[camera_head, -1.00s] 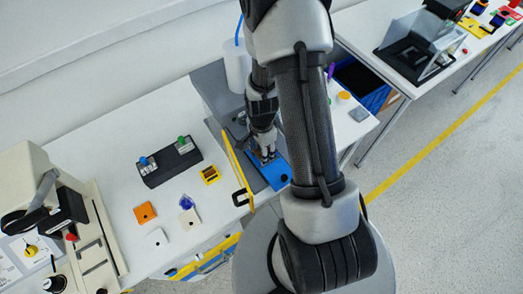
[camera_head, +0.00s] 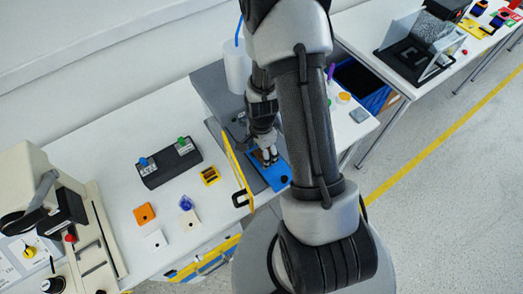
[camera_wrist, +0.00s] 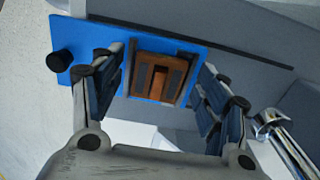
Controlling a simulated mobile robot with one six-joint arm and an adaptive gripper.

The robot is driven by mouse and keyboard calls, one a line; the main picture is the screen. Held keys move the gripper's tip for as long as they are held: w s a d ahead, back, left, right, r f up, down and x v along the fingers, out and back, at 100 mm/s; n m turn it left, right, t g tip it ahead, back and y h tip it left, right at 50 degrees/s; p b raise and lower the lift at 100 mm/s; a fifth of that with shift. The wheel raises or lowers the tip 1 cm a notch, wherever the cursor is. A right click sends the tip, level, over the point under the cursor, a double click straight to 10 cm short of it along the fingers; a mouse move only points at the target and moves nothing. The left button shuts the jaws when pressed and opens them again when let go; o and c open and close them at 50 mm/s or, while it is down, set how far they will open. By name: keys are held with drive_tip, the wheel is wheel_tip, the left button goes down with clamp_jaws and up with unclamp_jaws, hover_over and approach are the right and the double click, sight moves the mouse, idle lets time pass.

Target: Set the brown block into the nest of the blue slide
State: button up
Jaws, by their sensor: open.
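The blue slide (camera_head: 277,178) lies on a grey surface under my gripper (camera_head: 268,158) in the head view. In the wrist view the blue slide (camera_wrist: 90,32) has a black knob (camera_wrist: 60,61) at its left end. The brown block (camera_wrist: 160,60) sits within a dark-edged nest on the slide and looks square to it; I cannot tell whether it is fully down. My gripper (camera_wrist: 160,92) is open, with one finger on each side of the block and visible gaps to it. In the head view the block is mostly hidden by the fingers.
A yellow-edged panel with a black handle (camera_head: 240,198) stands just left of the slide. A white cylinder (camera_head: 238,72) stands behind my gripper.

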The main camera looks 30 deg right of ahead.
wheel_tip(320, 180, up, 8)
drive_tip(key=shift+f+p, duration=0.1)
drive_tip(key=shift+p, duration=1.1)
